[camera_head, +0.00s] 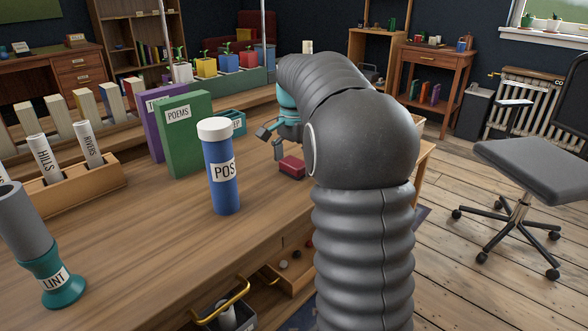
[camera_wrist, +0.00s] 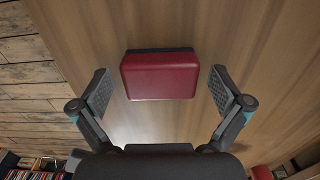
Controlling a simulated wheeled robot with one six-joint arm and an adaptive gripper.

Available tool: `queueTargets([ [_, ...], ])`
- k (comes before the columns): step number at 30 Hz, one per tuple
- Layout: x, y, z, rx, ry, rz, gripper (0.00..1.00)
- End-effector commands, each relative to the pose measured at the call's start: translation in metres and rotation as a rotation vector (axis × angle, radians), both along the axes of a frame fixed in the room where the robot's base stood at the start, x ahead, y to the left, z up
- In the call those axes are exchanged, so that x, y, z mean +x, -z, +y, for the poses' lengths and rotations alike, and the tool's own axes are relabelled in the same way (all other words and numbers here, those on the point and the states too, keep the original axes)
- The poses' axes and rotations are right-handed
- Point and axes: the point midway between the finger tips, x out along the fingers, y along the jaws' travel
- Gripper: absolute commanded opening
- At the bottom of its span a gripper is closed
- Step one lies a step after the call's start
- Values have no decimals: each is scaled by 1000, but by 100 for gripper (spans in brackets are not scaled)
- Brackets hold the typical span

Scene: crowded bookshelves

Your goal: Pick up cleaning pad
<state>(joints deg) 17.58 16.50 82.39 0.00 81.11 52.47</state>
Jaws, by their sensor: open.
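The cleaning pad appears to be the small red block with a dark underside (camera_head: 291,168), lying on the wooden tabletop. In the wrist view the red pad (camera_wrist: 160,75) lies between and slightly beyond the two fingertips, with bare wood on both sides of it. My gripper (camera_head: 271,142) is above the table, close to the pad. It is open and empty; its two fingers (camera_wrist: 161,92) are spread wider than the pad and do not appear to touch it. My arm hides part of the table to the right in the head view.
A blue cylinder with a white cap (camera_head: 221,168) stands in front, left of the pad. A green book (camera_head: 188,135) and a teal box (camera_head: 232,123) stand behind it. A teal lint roller (camera_head: 52,265) is front left. The tabletop in front of the pad is clear.

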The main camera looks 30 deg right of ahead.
Motion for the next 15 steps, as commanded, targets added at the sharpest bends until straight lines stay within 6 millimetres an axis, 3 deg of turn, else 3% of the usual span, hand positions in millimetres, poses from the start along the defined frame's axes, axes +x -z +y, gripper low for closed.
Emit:
queueTargets([
  [2, 0, -1, 0, 0, 0, 0, 100],
  [3, 0, -1, 0, 0, 0, 0, 95],
  [10, 0, -1, 0, 0, 0, 0, 38],
  [15, 0, -1, 0, 0, 0, 0, 38],
])
